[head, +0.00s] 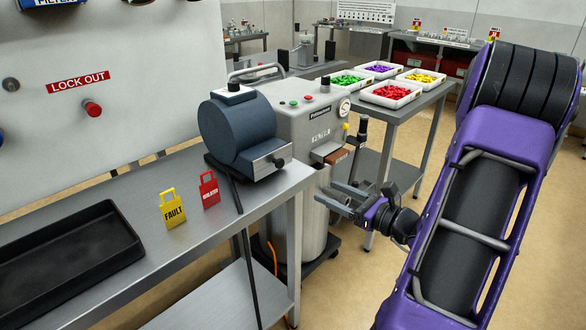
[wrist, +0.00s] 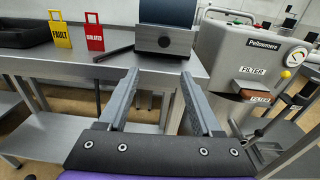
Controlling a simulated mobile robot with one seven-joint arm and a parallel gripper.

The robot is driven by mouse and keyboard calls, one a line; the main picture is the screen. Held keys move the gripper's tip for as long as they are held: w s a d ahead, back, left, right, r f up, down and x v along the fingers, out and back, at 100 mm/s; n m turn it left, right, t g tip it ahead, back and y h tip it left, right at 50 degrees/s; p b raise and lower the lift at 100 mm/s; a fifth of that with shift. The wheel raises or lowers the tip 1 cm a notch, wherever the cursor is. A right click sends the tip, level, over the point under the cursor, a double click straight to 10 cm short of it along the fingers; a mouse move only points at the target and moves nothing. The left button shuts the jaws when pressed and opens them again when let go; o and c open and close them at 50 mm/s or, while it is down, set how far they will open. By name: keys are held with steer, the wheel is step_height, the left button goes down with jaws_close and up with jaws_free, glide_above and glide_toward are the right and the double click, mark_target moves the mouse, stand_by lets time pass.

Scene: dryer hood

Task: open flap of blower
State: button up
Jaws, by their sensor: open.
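The blower (head: 238,130) is a blue-grey drum on the right end of the metal bench, and its lower front also shows in the wrist view (wrist: 167,13). A bare metal front plate with a dark round knob, which looks like the flap (head: 264,160), sits low on its right side. In the wrist view this plate (wrist: 178,45) stands upright beyond my fingertips and looks closed. My gripper (head: 328,194) is open and empty, apart from the blower, to its lower right in the head view. Its two fingers (wrist: 160,76) point toward the plate in the wrist view.
A grey filter machine (head: 310,125) with a gauge and levers stands close behind and right of the blower. Yellow FAULT (head: 173,208) and red (head: 209,190) tags stand on the bench (head: 150,190). A black tray (head: 65,255) lies left.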

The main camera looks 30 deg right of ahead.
mark_target(281, 165)
steer(key=shift+m+t, duration=0.3)
steer(key=x, duration=0.5)
steer(key=b+x, duration=0.1)
steer(key=x, duration=1)
steer(key=shift+w+d, duration=0.15)
steer(key=shift+w, duration=0.2)
jaws_close()
